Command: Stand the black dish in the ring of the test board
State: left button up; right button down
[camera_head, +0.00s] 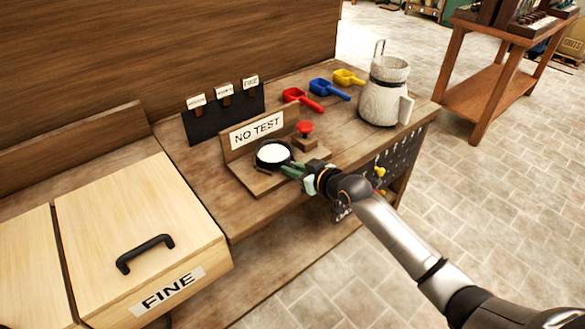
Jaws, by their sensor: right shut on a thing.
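The black dish (260,160) is round and holds something white. It is over the wooden base of the test board (252,183), in front of the upright panel marked NO TEST. I cannot tell whether it rests on the board or is held just above it. The ring is not visible, perhaps hidden by the dish. My right gripper (291,170) is shut on the dish at its right side, with the arm coming in from the lower right. My left gripper is not in view.
A red knob (305,127) on a wooden block stands close right of the dish. Red (302,98), blue (330,89) and yellow (347,77) scoops and a whitish jug (383,95) stand behind. A bin marked FINE (140,225) is at left.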

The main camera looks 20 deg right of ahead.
jog(key=c, duration=0.7)
grip_release()
jog(key=shift+c, duration=0.2)
